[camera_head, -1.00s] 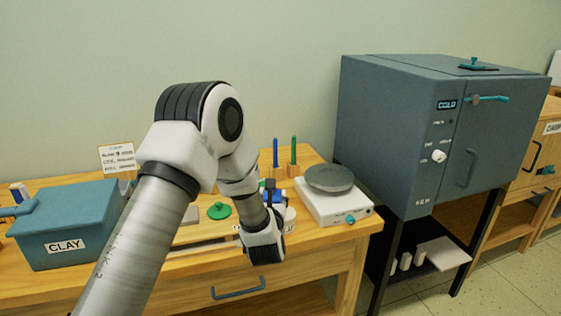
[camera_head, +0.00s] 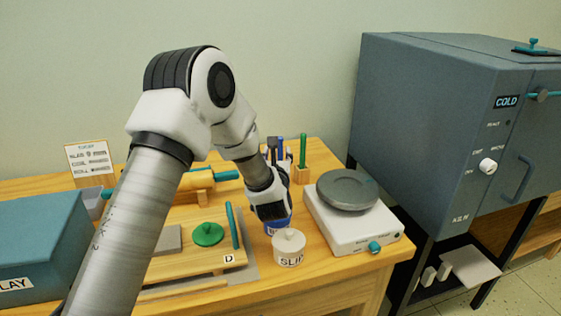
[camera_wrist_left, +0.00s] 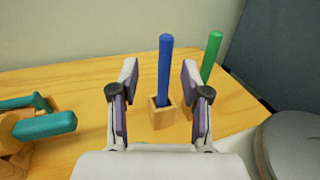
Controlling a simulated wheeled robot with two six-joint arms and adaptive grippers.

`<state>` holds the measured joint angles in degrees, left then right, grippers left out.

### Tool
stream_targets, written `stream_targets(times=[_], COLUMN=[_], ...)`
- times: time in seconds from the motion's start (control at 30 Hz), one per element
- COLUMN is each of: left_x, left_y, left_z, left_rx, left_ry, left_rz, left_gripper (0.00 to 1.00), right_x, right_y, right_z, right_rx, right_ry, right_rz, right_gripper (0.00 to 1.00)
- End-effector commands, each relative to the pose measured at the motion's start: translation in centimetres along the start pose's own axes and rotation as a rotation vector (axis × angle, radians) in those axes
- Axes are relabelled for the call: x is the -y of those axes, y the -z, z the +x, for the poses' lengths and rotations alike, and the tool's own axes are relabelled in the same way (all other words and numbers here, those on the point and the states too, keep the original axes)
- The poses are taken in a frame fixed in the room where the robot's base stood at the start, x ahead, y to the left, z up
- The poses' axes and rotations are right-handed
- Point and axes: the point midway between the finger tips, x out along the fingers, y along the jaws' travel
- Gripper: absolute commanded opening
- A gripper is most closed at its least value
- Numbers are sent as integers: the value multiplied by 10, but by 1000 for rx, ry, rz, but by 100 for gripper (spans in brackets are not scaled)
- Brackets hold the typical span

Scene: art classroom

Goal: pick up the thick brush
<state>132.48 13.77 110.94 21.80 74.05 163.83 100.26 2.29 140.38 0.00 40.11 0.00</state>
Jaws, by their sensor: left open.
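Two upright handles stand in small wooden blocks at the back of the table. The blue one (camera_wrist_left: 165,70) is in its block (camera_wrist_left: 161,117), and the green one (camera_head: 303,150) is to its right. I cannot tell for sure which is the thick brush. My left gripper (camera_head: 279,152) is open and empty, pointing at the blue handle. In the left wrist view the blue handle appears between the two fingers, a little beyond them. The green handle shows behind the right finger. In the head view the gripper partly hides the blue handle. My right gripper is not in view.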

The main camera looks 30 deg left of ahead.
Motion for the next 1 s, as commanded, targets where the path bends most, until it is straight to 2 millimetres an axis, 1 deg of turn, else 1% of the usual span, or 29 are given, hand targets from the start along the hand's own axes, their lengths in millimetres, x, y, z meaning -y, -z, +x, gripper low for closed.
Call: stream_targets(times=[0.17, 0.23, 0.3, 0.4, 0.57, 0.6, 0.67, 0.7, 0.73, 1.0], left_x=[4, 8, 7, 7, 7, 7, 7, 7, 7, 7], left_y=[1, 2, 3, 3, 4, 4, 4, 4, 4, 4], left_z=[26, 39, 51, 58, 58, 58, 58, 58, 58, 58], left_rx=[1, 1, 0, 0, -1, -1, -1, -1, -1, -1], left_ry=[-1, -1, -2, -1, -1, -1, -1, -1, -1, -1], left_rz=[1, 0, -1, 0, 0, 0, 0, 0, 0, 0], left_gripper=[47, 47, 47, 47, 47, 40, 19, 5, 0, 0], right_x=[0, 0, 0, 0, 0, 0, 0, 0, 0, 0], right_y=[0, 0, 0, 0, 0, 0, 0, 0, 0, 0], right_z=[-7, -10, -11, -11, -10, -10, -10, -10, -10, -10], right_rx=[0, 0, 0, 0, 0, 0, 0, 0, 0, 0], right_ry=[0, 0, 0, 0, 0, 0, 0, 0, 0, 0], right_rz=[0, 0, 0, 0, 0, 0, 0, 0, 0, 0], right_gripper=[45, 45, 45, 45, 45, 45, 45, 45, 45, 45])
